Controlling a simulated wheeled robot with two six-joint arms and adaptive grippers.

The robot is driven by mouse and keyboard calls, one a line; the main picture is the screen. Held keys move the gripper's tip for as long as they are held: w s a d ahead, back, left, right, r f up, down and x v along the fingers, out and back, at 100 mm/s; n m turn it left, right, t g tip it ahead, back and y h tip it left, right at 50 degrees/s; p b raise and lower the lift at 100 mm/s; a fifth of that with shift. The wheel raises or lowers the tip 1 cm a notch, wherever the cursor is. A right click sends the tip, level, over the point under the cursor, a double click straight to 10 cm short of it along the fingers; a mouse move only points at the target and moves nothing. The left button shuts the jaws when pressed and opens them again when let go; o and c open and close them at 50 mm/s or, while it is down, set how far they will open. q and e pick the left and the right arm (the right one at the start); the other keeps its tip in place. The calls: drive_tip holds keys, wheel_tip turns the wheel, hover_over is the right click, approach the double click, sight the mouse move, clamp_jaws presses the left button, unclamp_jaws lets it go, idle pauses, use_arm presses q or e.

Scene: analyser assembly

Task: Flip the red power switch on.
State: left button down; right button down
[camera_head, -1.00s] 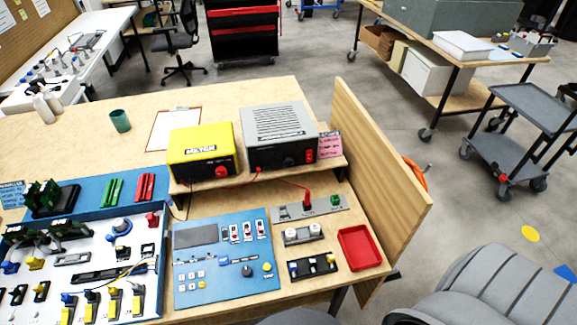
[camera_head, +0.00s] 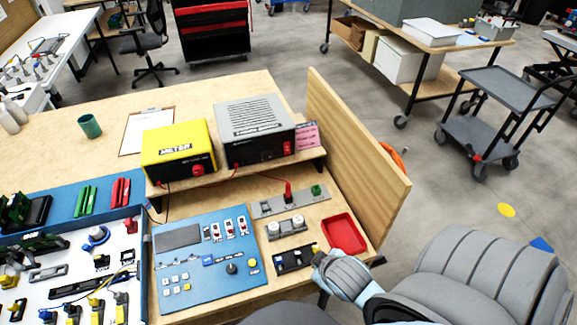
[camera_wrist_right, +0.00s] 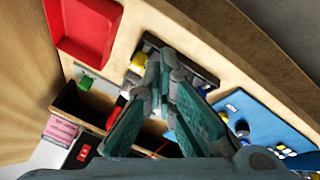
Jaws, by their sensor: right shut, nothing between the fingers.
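In the head view, a red rocker switch (camera_head: 288,148) is on the front of the grey power unit (camera_head: 254,125), on the shelf. It also shows in the wrist view (camera_wrist_right: 84,152); I cannot tell its position. A red upright piece (camera_head: 288,191) with a wire stands on a grey strip (camera_head: 265,207) below the shelf. My right gripper (camera_head: 319,259) is beside the black block with coloured knobs (camera_head: 292,260), in front of the red tray. In the right wrist view its teal fingers (camera_wrist_right: 164,62) are shut with nothing between them. My left gripper is not in view.
A red tray (camera_head: 344,236) and a white-knobbed block (camera_head: 286,227) are near my right gripper. A yellow meter box (camera_head: 178,152) stands left of the grey unit. A wooden side panel (camera_head: 355,150) bounds the bench on the right. A blue control panel (camera_head: 205,285) lies at left.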

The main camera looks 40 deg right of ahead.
drive_tip(key=w+d+r+n+t+h, duration=0.1)
drive_tip(key=w+d+r+n+t, duration=0.3)
drive_tip(key=w, duration=0.4)
drive_tip(key=w+d+r+n+t+h, duration=0.1)
drive_tip(key=w+d+r+n+t, duration=0.3)
drive_tip(key=w+r+n+t, duration=0.1)
drive_tip(key=w+r+n, duration=0.1)
drive_tip(key=w+n, duration=0.1)
drive_tip(key=w, duration=0.1)
drive_tip(key=shift+w+d+n, duration=0.3)
drive_tip(key=shift+w+n, duration=0.1)
